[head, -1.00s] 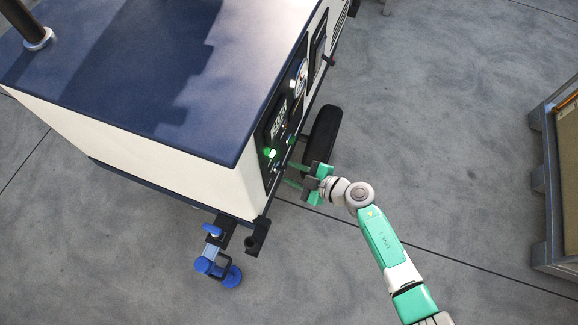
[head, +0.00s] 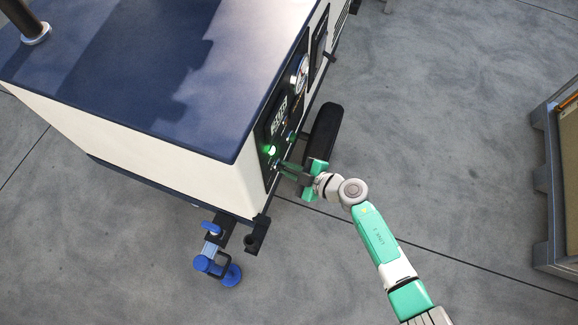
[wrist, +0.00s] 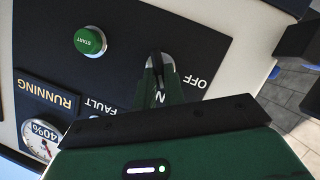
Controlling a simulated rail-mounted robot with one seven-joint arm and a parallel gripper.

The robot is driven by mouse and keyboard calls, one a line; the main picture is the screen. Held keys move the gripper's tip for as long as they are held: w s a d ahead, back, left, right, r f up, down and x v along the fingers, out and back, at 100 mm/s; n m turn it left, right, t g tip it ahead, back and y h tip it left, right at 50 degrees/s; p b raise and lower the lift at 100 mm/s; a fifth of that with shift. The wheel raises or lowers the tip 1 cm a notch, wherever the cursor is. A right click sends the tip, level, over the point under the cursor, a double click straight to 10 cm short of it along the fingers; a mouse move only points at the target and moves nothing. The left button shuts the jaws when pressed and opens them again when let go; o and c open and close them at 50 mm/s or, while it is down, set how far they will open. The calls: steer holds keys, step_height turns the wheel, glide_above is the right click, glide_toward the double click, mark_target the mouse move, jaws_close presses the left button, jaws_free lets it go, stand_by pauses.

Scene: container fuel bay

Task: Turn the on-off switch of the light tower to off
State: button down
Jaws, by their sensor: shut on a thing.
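The light tower (head: 150,85) is a white cabinet with a dark blue roof, and its control panel (head: 270,175) faces right. In the wrist view the on-off switch (wrist: 156,56) is a black knob in a silver ring. An OFF label (wrist: 195,81) is to its right in the picture; another label below it is mostly hidden, with only an N showing. My gripper (wrist: 157,67) has its green fingers shut on the knob; they hide part of it, so I cannot tell its exact angle. In the head view my gripper (head: 279,166) reaches the panel's lower end.
A green START button (wrist: 88,41) is close to the switch. A RUNNING label (wrist: 45,90) and a gauge (wrist: 40,138) are farther left. Open floor lies right.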

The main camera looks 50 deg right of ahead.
steer(key=shift+a+n+t+h+p, duration=0.15)
steer(key=shift+n+t+h+p, duration=0.15)
steer(key=shift+n+p, duration=0.4)
steer(key=shift+s+a+f+n+t+h+b, duration=0.1)
steer(key=shift+f+n+t+h+b, duration=0.15)
steer(key=shift+n+t+b, duration=0.7)
steer(key=shift+f+n+t+h+b, duration=0.2)
steer(key=shift+n+h+b, duration=0.15)
steer(key=shift+n, duration=1.15)
steer(key=shift+s+a+f+n+t+h+b, duration=0.1)
steer(key=shift+f+n+t+h+b, duration=0.3)
steer(key=shift+n, duration=0.85)
steer(key=shift+r, duration=0.25)
steer(key=c, duration=1.5)
jaws_free()
